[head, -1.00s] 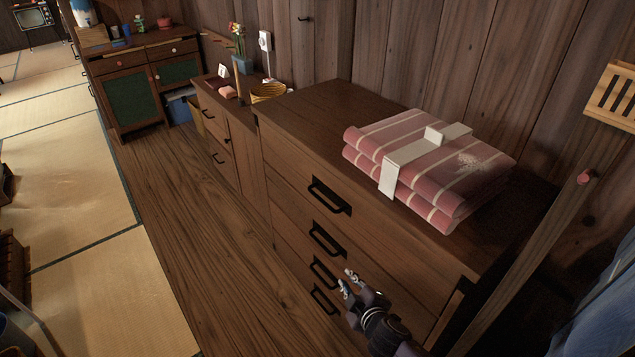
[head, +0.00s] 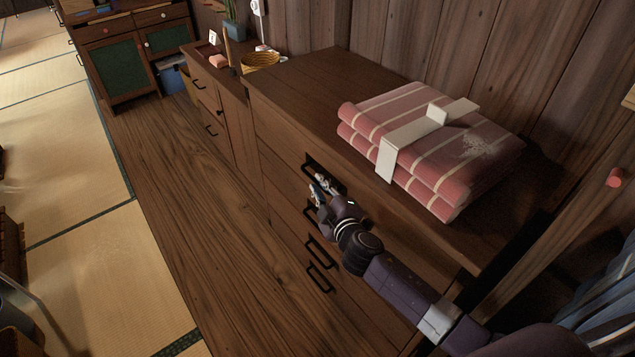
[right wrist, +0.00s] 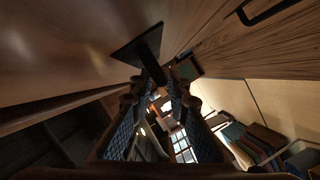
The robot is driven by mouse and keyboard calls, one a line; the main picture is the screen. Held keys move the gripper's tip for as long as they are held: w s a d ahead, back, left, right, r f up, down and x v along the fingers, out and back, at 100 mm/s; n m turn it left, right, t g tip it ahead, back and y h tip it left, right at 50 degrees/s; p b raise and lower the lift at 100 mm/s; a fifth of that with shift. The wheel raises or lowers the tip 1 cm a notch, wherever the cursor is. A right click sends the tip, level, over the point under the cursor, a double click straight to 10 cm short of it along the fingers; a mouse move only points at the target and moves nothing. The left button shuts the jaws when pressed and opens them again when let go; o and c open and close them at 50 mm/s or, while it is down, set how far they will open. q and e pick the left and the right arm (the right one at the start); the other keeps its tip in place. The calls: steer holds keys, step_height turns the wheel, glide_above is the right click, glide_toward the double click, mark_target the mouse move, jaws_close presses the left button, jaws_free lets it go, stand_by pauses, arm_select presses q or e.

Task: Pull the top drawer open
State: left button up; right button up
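The wooden chest of drawers (head: 285,85) stands against the wall, its front facing left. Its top drawer (head: 272,128) looks shut, flush with the front. The top drawer's black handle (head: 312,168) is partly covered by my right gripper (head: 320,187). In the right wrist view the handle (right wrist: 146,48) lies just ahead of the fingertips, close to the gap between them. My right gripper (right wrist: 157,95) has its fingers apart there; I cannot tell whether they touch the handle. My left gripper is not in view.
Folded pink striped cloths (head: 465,160) with a white band lie on the chest. Lower handles (head: 319,279) stick out below my right arm. A lower cabinet (head: 225,120) with a basket (head: 260,62) stands beyond. The wooden floor (head: 200,200) at the left is clear.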

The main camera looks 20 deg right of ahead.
steer(key=shift+x, duration=0.9)
jaws_close()
